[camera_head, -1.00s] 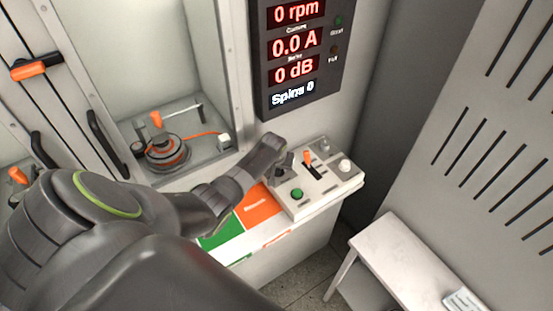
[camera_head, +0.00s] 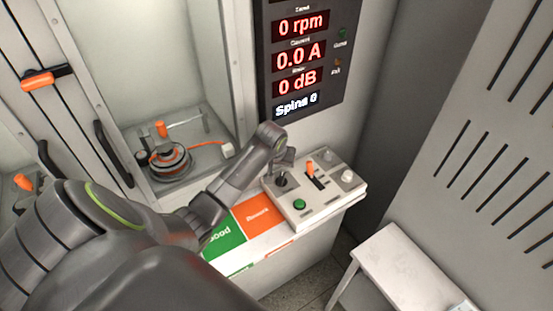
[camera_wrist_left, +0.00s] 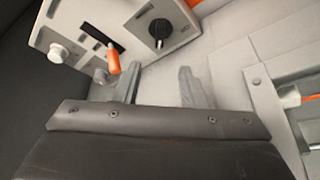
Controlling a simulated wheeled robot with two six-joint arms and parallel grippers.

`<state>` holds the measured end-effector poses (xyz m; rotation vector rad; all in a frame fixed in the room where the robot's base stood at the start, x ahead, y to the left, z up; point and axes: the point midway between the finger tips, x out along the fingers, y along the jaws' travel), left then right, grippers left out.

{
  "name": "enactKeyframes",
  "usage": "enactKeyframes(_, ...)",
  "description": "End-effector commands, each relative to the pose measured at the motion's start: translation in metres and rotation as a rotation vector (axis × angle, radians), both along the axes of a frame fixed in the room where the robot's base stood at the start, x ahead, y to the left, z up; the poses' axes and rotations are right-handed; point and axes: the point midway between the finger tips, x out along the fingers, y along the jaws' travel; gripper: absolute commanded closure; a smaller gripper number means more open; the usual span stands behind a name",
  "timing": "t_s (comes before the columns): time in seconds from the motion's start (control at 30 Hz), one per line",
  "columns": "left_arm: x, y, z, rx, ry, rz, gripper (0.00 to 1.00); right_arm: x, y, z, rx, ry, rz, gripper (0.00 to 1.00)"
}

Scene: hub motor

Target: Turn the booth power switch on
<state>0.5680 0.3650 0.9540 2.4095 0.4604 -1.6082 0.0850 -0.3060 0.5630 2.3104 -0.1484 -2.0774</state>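The control box (camera_head: 328,202) sits on the counter, with a black rotary switch (camera_head: 281,181), a green button (camera_head: 299,204), an orange-tipped lever (camera_head: 310,168) and pale knobs. No label reading booth power is legible; the rotary switch may be it. In the left wrist view the rotary switch (camera_wrist_left: 160,29) has a pale pointer mark, and the orange lever tip (camera_wrist_left: 113,61) is beside it. My left gripper (camera_head: 285,158) is just above the rotary switch, apart from it. In the wrist view my left gripper (camera_wrist_left: 160,84) is open and empty. My right gripper is not in view.
A dark display panel (camera_head: 303,60) above shows 0 rpm, 0.0 A and 0 dB. The motor fixture (camera_head: 170,160) stands in the booth at left. Green and orange pads (camera_head: 225,238) lie beside the box. A white side table (camera_head: 400,265) stands at lower right.

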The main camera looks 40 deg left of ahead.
Motion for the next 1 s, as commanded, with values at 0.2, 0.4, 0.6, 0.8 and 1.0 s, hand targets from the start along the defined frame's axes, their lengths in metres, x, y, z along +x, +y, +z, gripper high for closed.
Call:
enactKeyframes(0.2, -0.01, -0.004, 0.026, 0.0, -0.003, 0.0, 0.63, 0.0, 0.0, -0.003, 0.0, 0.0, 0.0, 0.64)
enactKeyframes(0.4, -0.015, -0.006, 0.037, 0.0, 0.0, -0.001, 0.63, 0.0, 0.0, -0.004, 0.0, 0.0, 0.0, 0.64)
enactKeyframes(0.6, -0.015, -0.006, 0.039, 0.0, 0.001, 0.0, 0.63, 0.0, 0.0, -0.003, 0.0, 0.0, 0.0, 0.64)
enactKeyframes(0.8, -0.015, -0.006, 0.038, 0.0, 0.001, 0.0, 0.63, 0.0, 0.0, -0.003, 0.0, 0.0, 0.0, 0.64)
enactKeyframes(1.0, -0.015, -0.006, 0.038, 0.0, 0.001, 0.0, 0.63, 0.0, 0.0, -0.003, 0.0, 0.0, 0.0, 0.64)
